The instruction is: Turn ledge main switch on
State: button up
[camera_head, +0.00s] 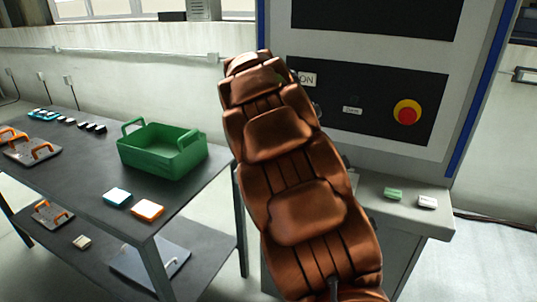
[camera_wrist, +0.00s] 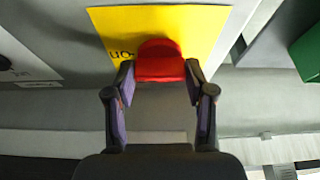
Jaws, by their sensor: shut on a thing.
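A red switch knob (camera_wrist: 160,58) stands on a square yellow plate (camera_wrist: 113,22) in the wrist view. Dark letters on the plate are partly covered by the knob and a finger. My gripper (camera_wrist: 160,82) has its two fingertips closed against both sides of the knob. Which way the knob is turned cannot be told. In the head view my brown arm hides both my gripper and this switch.
The machine cabinet has a black panel with an ON label (camera_head: 308,79) and a round red and yellow button (camera_head: 407,112). Green (camera_head: 393,194) and white (camera_head: 427,202) blocks lie on the grey ledge (camera_head: 385,213). A green crate (camera_head: 160,158) stands on the dark table (camera_head: 85,160) at left.

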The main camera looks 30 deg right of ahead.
jog(key=shift+m, duration=0.3)
jog(key=o, duration=1.2)
jog(key=shift+c, duration=0.2)
jog(key=shift+r, duration=0.1)
jog(key=v, duration=1.2)
jog(key=shift+a, duration=0.1)
jog(key=s+a+f+n+g+y+p, duration=0.1)
jog(key=s+a+f+n, duration=0.3)
jog(key=s, duration=0.7)
jog(key=s+a+f+n+g+y+p, duration=0.1)
jog(key=s+a+f+n, duration=0.3)
jog(key=s+a, duration=0.5)
jog(key=s+a+f+n+g+y+p, duration=0.1)
jog(key=s+a+f, duration=0.5)
jog(key=s, duration=0.9)
jog(key=a+n+g+p, duration=0.1)
jog(key=n+p, duration=0.1)
jog(key=n, duration=0.1)
jog(key=shift+s+f+y, duration=0.15)
jog(key=shift+f+y, duration=0.25)
